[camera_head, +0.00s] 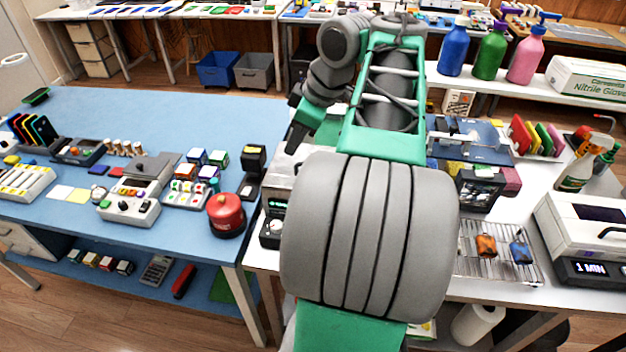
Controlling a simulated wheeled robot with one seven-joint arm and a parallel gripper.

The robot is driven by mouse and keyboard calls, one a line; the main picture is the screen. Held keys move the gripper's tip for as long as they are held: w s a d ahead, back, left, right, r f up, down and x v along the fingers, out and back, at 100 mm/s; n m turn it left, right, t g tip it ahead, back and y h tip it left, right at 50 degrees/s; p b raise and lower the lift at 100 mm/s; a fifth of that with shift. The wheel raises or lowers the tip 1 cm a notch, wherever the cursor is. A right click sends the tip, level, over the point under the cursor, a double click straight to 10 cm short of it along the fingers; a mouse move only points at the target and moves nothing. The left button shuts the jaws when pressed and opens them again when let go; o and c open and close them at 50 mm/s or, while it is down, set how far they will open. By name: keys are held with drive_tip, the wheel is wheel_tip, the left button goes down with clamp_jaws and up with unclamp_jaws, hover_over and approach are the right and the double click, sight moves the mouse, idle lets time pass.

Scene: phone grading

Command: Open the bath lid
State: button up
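No bath is labelled, and I cannot tell for sure which thing it is. A grey metal-topped unit (283,172) with a dark front and a knob stands at the left end of the white table, mostly hidden behind my arm. A white box (580,225) with a dark window, a black handle and a "1 MIN" display stands at the far right; its top looks shut. My gripper (293,140) points down above the grey unit's back left side, apart from the white box. Its fingers overlap in this view, and I see nothing held.
A blue table (130,235) on the left holds trays, a control box and a red canister (226,214). A wire rack (495,250), a spray bottle (585,165) and colored cards (535,137) crowd the white table. Bottles (490,52) stand on the shelf behind.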

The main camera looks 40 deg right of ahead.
drive_tip(key=s+d+f+n, duration=0.1)
drive_tip(key=s+d+f, duration=0.15)
drive_tip(key=d, duration=0.25)
drive_tip(key=b+x, duration=0.4)
drive_tip(key=x, duration=0.2)
drive_tip(key=shift+a+f, duration=0.1)
drive_tip(key=shift+a, duration=0.05)
drive_tip(key=shift+s, duration=0.1)
clamp_jaws()
idle(0.8)
